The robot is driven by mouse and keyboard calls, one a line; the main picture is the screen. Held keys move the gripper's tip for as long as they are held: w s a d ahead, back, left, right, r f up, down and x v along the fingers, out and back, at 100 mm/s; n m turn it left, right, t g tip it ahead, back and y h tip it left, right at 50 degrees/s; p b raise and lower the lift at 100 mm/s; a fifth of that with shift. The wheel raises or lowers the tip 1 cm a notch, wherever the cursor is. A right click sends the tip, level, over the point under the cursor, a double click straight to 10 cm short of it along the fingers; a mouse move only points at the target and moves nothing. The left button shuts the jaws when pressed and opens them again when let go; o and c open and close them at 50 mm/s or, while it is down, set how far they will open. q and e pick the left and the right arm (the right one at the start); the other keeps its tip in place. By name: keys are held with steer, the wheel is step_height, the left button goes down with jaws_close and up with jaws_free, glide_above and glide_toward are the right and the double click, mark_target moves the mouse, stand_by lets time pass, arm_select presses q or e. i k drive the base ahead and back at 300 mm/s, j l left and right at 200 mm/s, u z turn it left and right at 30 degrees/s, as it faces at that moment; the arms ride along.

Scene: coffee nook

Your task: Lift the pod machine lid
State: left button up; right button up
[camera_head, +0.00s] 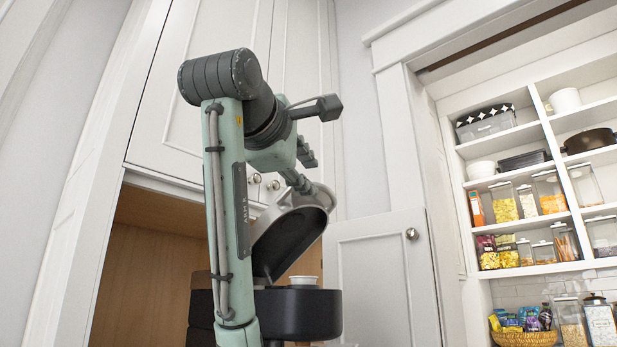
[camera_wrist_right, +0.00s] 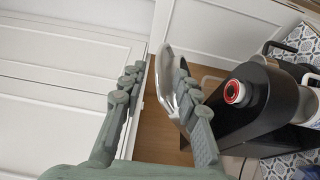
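The black pod machine (camera_head: 310,314) stands in the wooden cabinet niche, partly hidden behind my right arm. Its lid (camera_head: 290,232), grey-white outside and dark inside, is raised and tilted steeply above the body. A pale round cup-like part (camera_head: 303,281) shows on top of the body. My right gripper (camera_head: 307,172) is at the lid's upper end. In the wrist view my right gripper (camera_wrist_right: 160,78) has its fingers wide apart, and the lid (camera_wrist_right: 168,78) lies against or just behind one finger; exact contact is unclear. The machine body (camera_wrist_right: 262,108) shows a red ring on top. My left gripper is out of view.
White cabinet doors (camera_head: 200,90) stand above and behind the machine. An open white door (camera_head: 385,285) is to its right. Pantry shelves (camera_head: 530,270) with jars and boxes fill the far right. Patterned tiles (camera_wrist_right: 305,40) lie beside the machine.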

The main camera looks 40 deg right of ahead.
mark_target(283, 236)
steer(key=k, duration=1)
